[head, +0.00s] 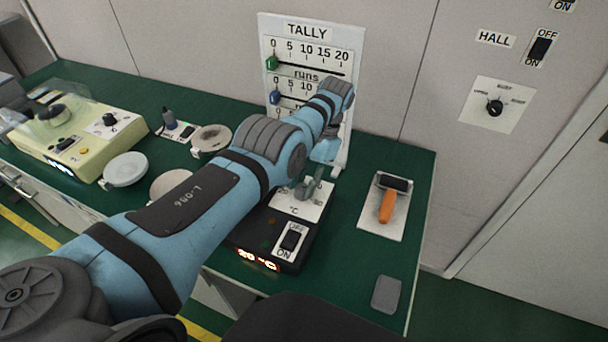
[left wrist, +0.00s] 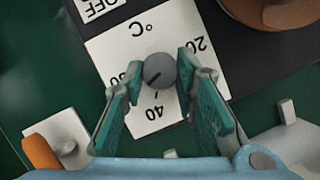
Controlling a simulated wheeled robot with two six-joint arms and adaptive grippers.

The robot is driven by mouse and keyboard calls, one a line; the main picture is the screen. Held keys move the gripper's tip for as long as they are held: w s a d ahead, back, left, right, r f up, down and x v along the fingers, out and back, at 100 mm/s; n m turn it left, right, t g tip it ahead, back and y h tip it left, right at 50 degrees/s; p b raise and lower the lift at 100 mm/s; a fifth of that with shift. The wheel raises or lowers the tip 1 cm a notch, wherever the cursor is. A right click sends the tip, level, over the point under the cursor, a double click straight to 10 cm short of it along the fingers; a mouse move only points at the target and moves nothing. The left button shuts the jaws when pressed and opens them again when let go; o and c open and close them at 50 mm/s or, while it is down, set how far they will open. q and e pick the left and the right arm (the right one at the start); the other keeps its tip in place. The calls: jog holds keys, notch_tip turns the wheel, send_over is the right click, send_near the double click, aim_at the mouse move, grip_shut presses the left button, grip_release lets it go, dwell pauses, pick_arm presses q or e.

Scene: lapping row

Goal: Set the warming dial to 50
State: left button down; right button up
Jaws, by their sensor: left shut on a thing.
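The warming dial is a small round grey knob (left wrist: 160,70) on a white scale plate (head: 290,207) of a black unit (head: 262,235). My left gripper (head: 308,188) is over the plate, shut on the knob with one finger on each side. In the left wrist view the scale is upside down, with 20 at the right and 40 at the bottom. The left number is partly hidden by a finger. The knob's dark mark points down-left, between 40 and that number. The unit's red display (head: 258,260) is lit but too small to read surely. My right gripper is not in view.
An OFF/ON switch (head: 291,239) is at the unit's front. A plate with an orange-handled lever (head: 386,206) lies to the right. The TALLY board (head: 309,30) stands behind my arm. A cream machine (head: 75,150) is at the left.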

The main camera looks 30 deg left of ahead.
aim_at(317, 192)
pick_arm(q)
jog(key=m+p, duration=0.1)
jog(key=p, duration=0.1)
jog(key=m+y+p, duration=0.1)
jog(key=m+p, duration=0.2)
jog(key=p, duration=0.1)
jog(key=shift+s+d+r+m+t+y, duration=0.1)
jog(key=shift+d+r+m+t+y, duration=0.1)
jog(key=shift+r+m+t+y, duration=0.15)
jog(key=shift+f+m+t+p, duration=0.35)
jog(key=shift+m+p, duration=0.3)
jog(key=shift+p, duration=0.2)
jog(key=c, duration=1.3)
grip_release()
jog(key=v, duration=0.7)
jog(key=shift+d+r, duration=0.2)
jog(key=shift+r, duration=0.05)
jog(key=shift+a, duration=0.1)
